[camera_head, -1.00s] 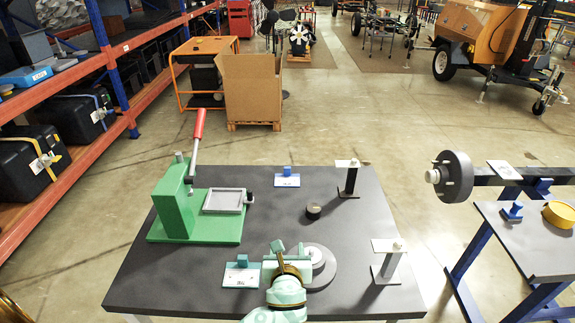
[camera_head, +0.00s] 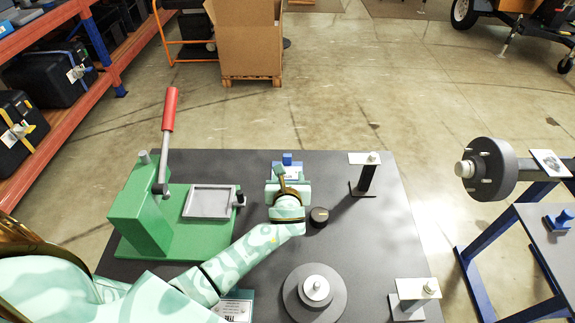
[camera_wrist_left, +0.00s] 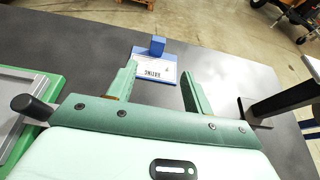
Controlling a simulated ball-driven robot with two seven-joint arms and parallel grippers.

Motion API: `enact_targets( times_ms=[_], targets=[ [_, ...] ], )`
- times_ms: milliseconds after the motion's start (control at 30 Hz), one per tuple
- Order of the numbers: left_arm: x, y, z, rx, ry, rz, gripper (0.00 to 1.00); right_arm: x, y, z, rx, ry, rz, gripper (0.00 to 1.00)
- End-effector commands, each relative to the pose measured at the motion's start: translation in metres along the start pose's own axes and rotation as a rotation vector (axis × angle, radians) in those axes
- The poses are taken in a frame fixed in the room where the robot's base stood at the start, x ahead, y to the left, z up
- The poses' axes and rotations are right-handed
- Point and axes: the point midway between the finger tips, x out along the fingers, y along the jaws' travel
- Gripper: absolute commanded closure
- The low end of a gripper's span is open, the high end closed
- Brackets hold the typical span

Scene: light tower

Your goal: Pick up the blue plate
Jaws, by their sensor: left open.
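The blue plate (camera_wrist_left: 153,70) lies flat on the dark table, with a white label on its face and a blue block handle (camera_wrist_left: 157,45) at its far edge. In the head view its handle (camera_head: 287,158) shows just beyond my left gripper (camera_head: 288,180), which hides most of the plate. In the left wrist view my left gripper (camera_wrist_left: 158,88) is open and empty. Its two fingers point toward the plate, one on either side of its near part, and the handle lies beyond the fingertips. My right gripper is not in view.
A green press (camera_head: 145,215) with a red lever stands left of my arm. A small black puck (camera_head: 319,216) lies just right of the gripper.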

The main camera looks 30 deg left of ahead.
Motion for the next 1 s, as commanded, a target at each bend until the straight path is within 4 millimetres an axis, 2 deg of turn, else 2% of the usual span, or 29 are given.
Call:
enact_targets(
  times_ms=[33,200,433,700,967,1000],
  targets=[
    [0.015,0.0,-0.003,0.001,-0.001,0.002,0.49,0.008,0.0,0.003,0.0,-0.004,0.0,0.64],
    [0.049,0.0,-0.003,0.001,0.0,0.0,0.49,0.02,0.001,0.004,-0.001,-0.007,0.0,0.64],
    [0.068,0.001,-0.001,0.0,0.0,0.0,0.49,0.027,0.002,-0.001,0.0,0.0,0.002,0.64],
    [0.109,0.005,-0.001,0.001,0.0,0.0,0.49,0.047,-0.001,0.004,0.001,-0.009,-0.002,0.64],
    [0.112,0.005,0.002,0.0,0.0,0.0,0.49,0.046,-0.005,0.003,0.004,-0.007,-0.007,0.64],
    [0.112,0.005,0.002,0.0,0.0,0.0,0.55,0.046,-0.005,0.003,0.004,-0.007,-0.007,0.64]
  ],
)
